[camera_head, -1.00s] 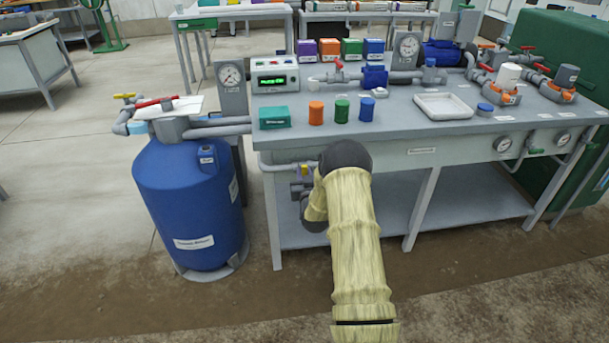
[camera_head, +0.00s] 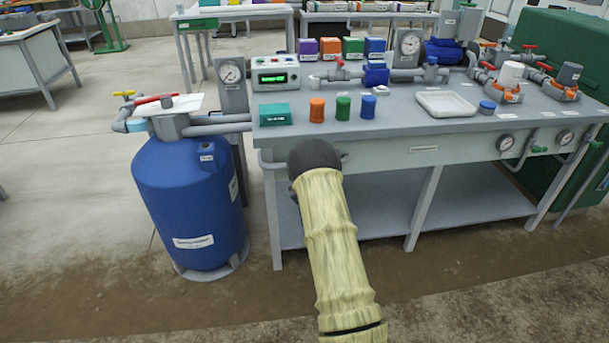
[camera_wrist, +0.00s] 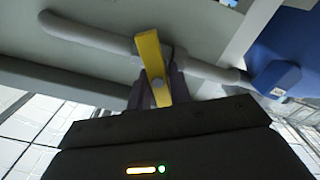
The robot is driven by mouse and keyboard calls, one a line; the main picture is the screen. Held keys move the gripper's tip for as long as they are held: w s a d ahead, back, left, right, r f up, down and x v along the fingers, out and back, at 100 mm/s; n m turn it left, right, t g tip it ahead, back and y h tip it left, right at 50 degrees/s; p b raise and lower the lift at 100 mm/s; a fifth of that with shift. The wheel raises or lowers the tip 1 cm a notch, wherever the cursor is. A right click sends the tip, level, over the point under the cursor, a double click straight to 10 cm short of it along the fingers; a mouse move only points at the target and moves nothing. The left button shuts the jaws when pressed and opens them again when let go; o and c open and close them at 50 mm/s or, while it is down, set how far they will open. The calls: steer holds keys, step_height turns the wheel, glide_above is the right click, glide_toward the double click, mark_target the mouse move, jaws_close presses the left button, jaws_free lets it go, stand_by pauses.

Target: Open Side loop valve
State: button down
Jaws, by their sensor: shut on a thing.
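The side loop valve shows in the wrist view as a yellow lever handle (camera_wrist: 154,68) on a grey horizontal pipe (camera_wrist: 95,37) under the table edge. The handle stands across the pipe, slightly tilted. My gripper (camera_wrist: 158,92) is shut on the handle, with dark fingers on both sides of it. In the head view my arm hides the handle and the gripper; only a bit of the grey side pipe (camera_head: 268,163) shows left of the arm, below the tabletop.
The grey workbench (camera_head: 400,150) carries orange, green and blue containers (camera_head: 342,107), a teal box (camera_head: 275,114) and a white tray (camera_head: 446,104) above the arm. A blue tank (camera_head: 190,205) stands close to the left. The floor in front is clear.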

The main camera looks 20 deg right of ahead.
steer(key=n, duration=0.2)
steer(key=n+b, duration=0.1)
steer(key=n, duration=0.1)
steer(key=n+b, duration=0.1)
steer(key=n, duration=0.1)
steer(key=shift+a+f+n, duration=0.25)
steer(key=shift+f+n, duration=0.05)
steer(key=n+b, duration=0.1)
steer(key=n, duration=0.4)
steer(key=shift+f, duration=0.15)
steer(key=shift+n, duration=0.3)
steer(key=c, duration=1.4)
jaws_free()
steer(key=shift+o, duration=0.2)
steer(key=shift+s, duration=0.1)
steer(key=p+v, duration=0.2)
steer(key=v, duration=1.5)
steer(key=shift+p, duration=0.3)
